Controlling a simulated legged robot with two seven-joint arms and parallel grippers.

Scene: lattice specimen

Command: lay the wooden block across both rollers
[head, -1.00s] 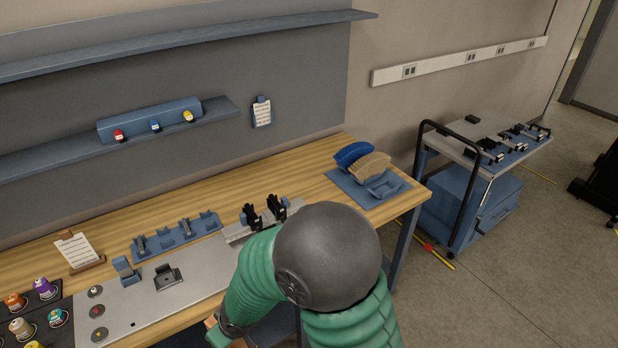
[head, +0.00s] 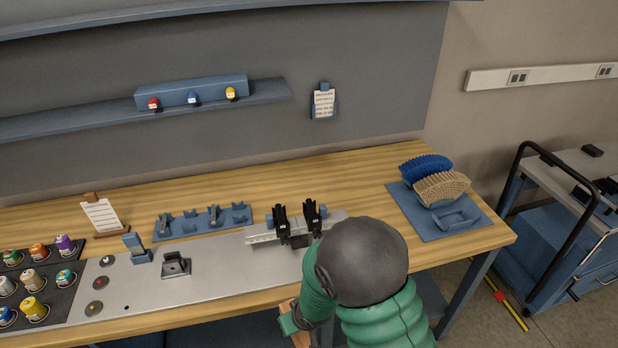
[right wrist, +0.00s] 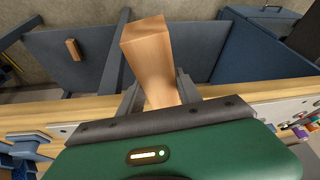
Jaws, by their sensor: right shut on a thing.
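The wooden block (right wrist: 148,58) is held between the fingers of my right gripper (right wrist: 158,92) and sticks out beyond them. In the head view the right gripper (head: 290,322) is at the bench's front edge, mostly behind my own arm, with a bit of the block (head: 300,338) showing. Two black upright supports (head: 281,222) and (head: 313,216) stand side by side on a metal rail (head: 262,236); these may carry the rollers, too small to make out. The block is apart from them, on the near side. My left gripper is out of view.
A metal plate (head: 210,277) with a small bracket (head: 175,264) lies left of the rail. Paint-like jars (head: 33,308) sit at far left. A blue tray (head: 480,222) with brushes (head: 440,186) is at right. A small brown block (right wrist: 72,49) shows beyond the bench in the wrist view.

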